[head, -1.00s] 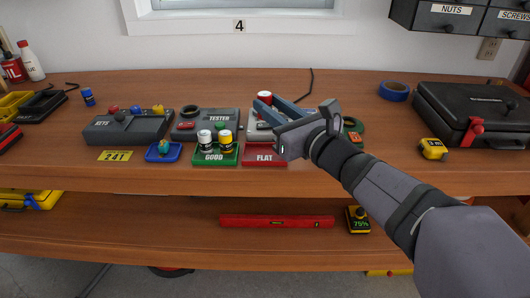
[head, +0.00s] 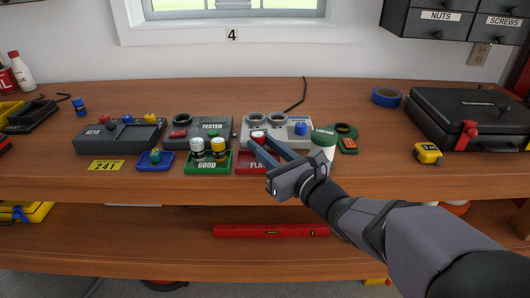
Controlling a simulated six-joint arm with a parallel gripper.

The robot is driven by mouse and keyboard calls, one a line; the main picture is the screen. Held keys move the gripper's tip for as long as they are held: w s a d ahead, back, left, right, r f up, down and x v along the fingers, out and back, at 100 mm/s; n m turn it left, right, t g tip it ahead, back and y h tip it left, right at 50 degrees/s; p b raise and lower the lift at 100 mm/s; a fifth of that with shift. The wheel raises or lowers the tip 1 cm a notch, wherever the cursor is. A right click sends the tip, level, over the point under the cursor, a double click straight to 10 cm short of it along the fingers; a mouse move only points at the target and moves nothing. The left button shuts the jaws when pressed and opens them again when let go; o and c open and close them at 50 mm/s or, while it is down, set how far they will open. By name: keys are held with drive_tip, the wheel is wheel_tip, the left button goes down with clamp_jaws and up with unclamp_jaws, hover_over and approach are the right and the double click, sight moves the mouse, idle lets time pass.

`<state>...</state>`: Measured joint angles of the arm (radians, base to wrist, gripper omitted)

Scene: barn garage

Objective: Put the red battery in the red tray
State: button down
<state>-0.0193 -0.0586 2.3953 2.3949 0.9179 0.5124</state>
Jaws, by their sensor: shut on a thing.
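The red battery (head: 257,136), with a pale top and red side, is between the fingertips of my gripper (head: 262,146). My gripper is shut on it, and the fingers hide part of it. The red tray (head: 241,168), marked FLAT, lies on the bench just right of the green tray.
The green tray (head: 208,169), marked GOOD, holds a white and a yellow battery. The tester (head: 200,130) and a pale charger (head: 289,123) with a blue battery (head: 301,128) stand behind.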

drive_tip(key=shift+f, duration=0.6)
drive_tip(key=shift+f+b, duration=0.2)
drive_tip(key=shift+b, duration=0.1)
drive_tip(key=c, duration=1.4)
unclamp_jaws()
drive_tip(key=shift+c, duration=0.2)
drive_tip(key=shift+d+r+p, duration=0.1)
drive_tip(key=shift+r+p, duration=0.15)
drive_tip(key=shift+p, duration=0.1)
drive_tip(key=b+v, duration=0.3)
drive_tip(key=v, duration=0.4)
drive_tip(key=shift+s, duration=0.25)
drive_tip(key=shift+f, duration=0.1)
